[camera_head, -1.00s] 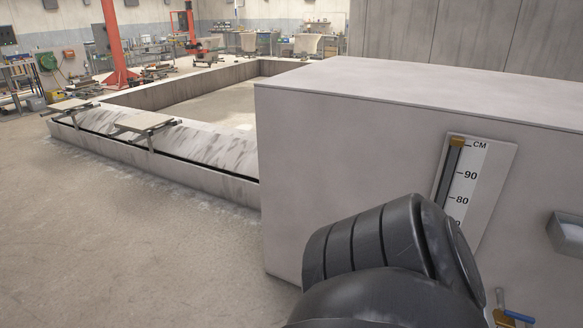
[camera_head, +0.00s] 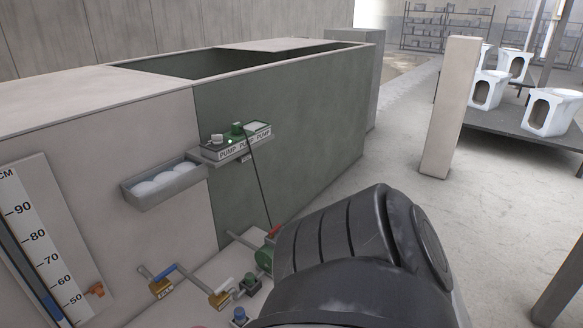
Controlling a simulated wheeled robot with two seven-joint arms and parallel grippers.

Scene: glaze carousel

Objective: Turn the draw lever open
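A blue-handled lever (camera_head: 166,271) sits on a brass valve (camera_head: 160,287) low on the front of the grey tank. Its small tag is too small to read, so I cannot tell whether it is the draw lever. A second brass valve (camera_head: 221,299) is to its right. A red handle (camera_head: 274,231) shows by the green pump (camera_head: 264,260), partly hidden behind a black rounded link of my arm. Neither of my grippers is in view.
The tank (camera_head: 120,130) carries a level gauge (camera_head: 40,240), a small tray with white round things (camera_head: 165,184) and a shelf labelled PUMP (camera_head: 238,147). A pale post (camera_head: 450,110) and white toilet-like pieces (camera_head: 552,111) stand right. The floor between is open.

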